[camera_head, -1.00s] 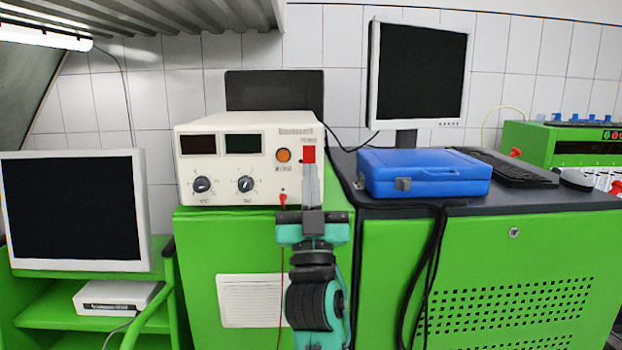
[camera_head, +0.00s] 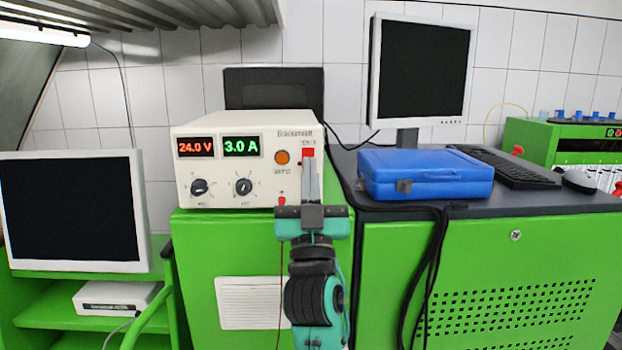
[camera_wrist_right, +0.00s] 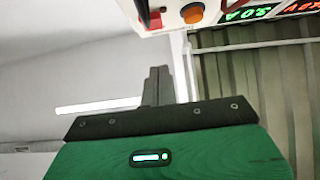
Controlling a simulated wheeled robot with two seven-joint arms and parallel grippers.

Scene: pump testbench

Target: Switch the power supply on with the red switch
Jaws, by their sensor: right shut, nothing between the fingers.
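The power supply (camera_head: 225,175) is a cream box on a green cabinet. Its displays are lit, reading 24.0 V in red and 3.0 A in green. The red switch (camera_head: 308,153) is at the upper right of its front, beside the round orange button (camera_head: 282,158). The switch also shows in the right wrist view (camera_wrist_right: 155,20). My right gripper (camera_head: 309,165) is shut and empty, its fingertips pointing up just below the switch; I cannot tell whether they touch it. The gripper shows in the right wrist view too (camera_wrist_right: 158,75). My left gripper is not in view.
A blue case (camera_head: 425,174) lies on the dark worktop right of the power supply, near a monitor (camera_head: 420,72) and a keyboard (camera_head: 505,168). Black cables (camera_head: 432,260) hang down the cabinet front. Another monitor (camera_head: 72,208) stands at left.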

